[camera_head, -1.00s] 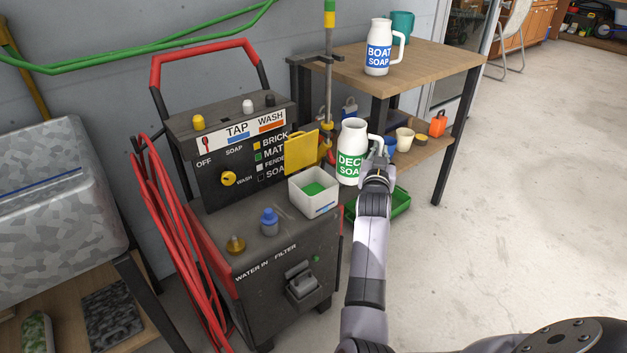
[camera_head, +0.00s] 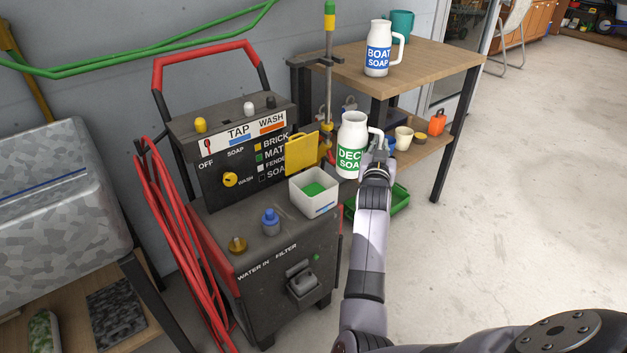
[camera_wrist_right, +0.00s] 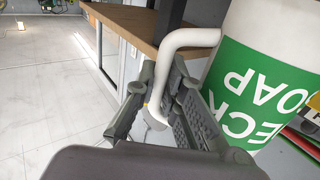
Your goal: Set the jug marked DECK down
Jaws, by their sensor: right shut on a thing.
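The white jug (camera_head: 352,132) with a green DECK SOAP label is held upright in the air, just right of the white box on the washer cart. My right gripper (camera_head: 377,155) is shut on the jug's handle. In the right wrist view the jug (camera_wrist_right: 270,75) fills the right side, and its handle (camera_wrist_right: 188,42) runs down between the gripper fingers (camera_wrist_right: 165,105). The jug's underside is hidden in the right wrist view. My left gripper is out of view.
The washer cart (camera_head: 262,290) has a white box (camera_head: 314,207) with green inside and a raised yellow lid (camera_head: 303,152). A wooden table (camera_head: 435,66) behind carries a BOAT SOAP jug (camera_head: 378,48) and a teal mug (camera_head: 402,23). A green tray (camera_head: 398,203) lies low behind my arm. Floor at right is clear.

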